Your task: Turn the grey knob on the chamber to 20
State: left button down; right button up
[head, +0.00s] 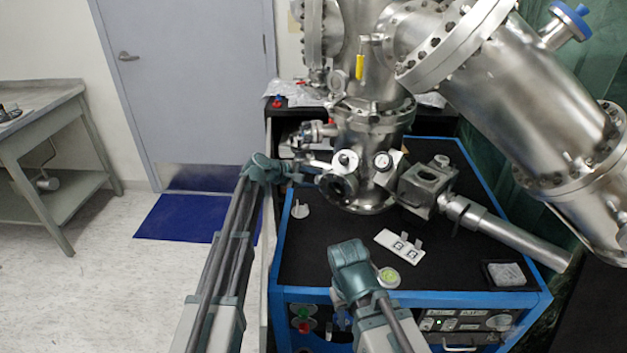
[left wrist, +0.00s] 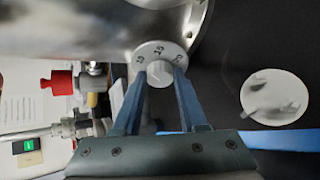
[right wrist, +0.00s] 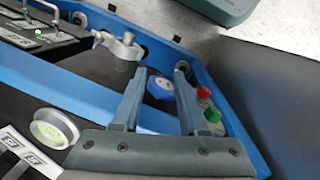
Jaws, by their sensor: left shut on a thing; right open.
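The steel chamber (head: 368,125) stands on a black-topped cabinet in the head view. In the left wrist view, a pale round dial (left wrist: 156,49) with printed numbers sits on the chamber, around the grey knob (left wrist: 160,71). The numbers are small, and I cannot tell exactly where the knob points. My left gripper (left wrist: 160,77) is shut on the grey knob, one finger on each side. In the head view the left gripper (head: 290,173) is at the chamber's left side. My right gripper (right wrist: 161,71) is open and empty; in the head view it hangs above the cabinet's front edge.
The blue-edged cabinet top (head: 322,226) holds a white card (head: 400,243), a round green-centred disc (head: 388,277) and a grey block in a dark tray (head: 506,274). In the right wrist view, a blue knob (right wrist: 159,88) and red and green buttons are on the cabinet front.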

pick_arm(q)
jog(key=shift+c, duration=2.2)
grip_release()
